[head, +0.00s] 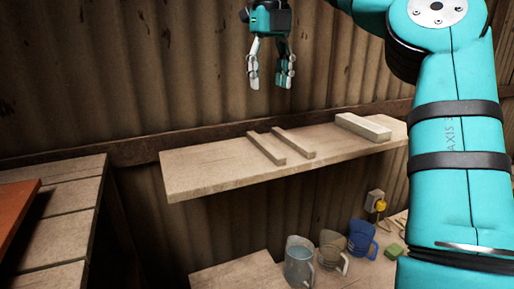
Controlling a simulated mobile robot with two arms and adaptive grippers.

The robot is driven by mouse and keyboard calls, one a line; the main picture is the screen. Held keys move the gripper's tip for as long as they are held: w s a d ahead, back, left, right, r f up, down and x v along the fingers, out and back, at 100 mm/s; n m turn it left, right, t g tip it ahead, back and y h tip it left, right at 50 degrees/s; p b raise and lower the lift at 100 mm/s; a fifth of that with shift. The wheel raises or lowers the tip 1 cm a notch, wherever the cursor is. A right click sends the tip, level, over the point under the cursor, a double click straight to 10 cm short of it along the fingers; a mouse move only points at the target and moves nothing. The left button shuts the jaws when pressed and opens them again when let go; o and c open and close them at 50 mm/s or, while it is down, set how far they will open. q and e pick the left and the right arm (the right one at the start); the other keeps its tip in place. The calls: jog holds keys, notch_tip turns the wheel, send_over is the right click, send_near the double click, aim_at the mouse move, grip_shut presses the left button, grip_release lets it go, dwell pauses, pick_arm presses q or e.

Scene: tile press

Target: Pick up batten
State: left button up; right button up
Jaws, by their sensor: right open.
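Two thin wooden battens lie side by side on a wall shelf (215,168): a left batten (266,148) and a right batten (294,143). A thicker pale block (363,127) lies farther right on the same shelf. My right gripper (271,82) is open and empty, pointing down in the air above the shelf, over the area of the two battens. Nothing is between its fingers. My left gripper is not in the head view.
Below the shelf, a lower surface (236,274) carries a glass jug (299,262), a brownish mug (333,251), a blue mug (361,239) and a green block (393,252). A wooden table (62,208) with an orange board (14,212) stands at left. A corrugated wall backs the shelf.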

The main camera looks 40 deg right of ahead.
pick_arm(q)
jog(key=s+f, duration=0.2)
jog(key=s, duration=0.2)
pick_arm(e)
send_over(270, 147)
notch_tip(270, 147, down, 6)
notch_tip(270, 147, down, 3)
jog(key=shift+w+a+r, duration=0.15)
jog(key=shift+f, duration=0.6)
jog(key=shift+f+p, duration=0.2)
jog(key=shift+p, duration=0.15)
notch_tip(270, 147, down, 4)
jog(key=shift+f+p, duration=0.2)
jog(key=shift+p, duration=0.9)
jog(key=shift+f, duration=0.2)
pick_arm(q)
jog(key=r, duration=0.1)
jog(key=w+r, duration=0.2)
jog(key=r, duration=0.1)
pick_arm(e)
jog(key=c, duration=0.4)
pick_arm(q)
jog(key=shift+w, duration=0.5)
pick_arm(e)
grip_shut()
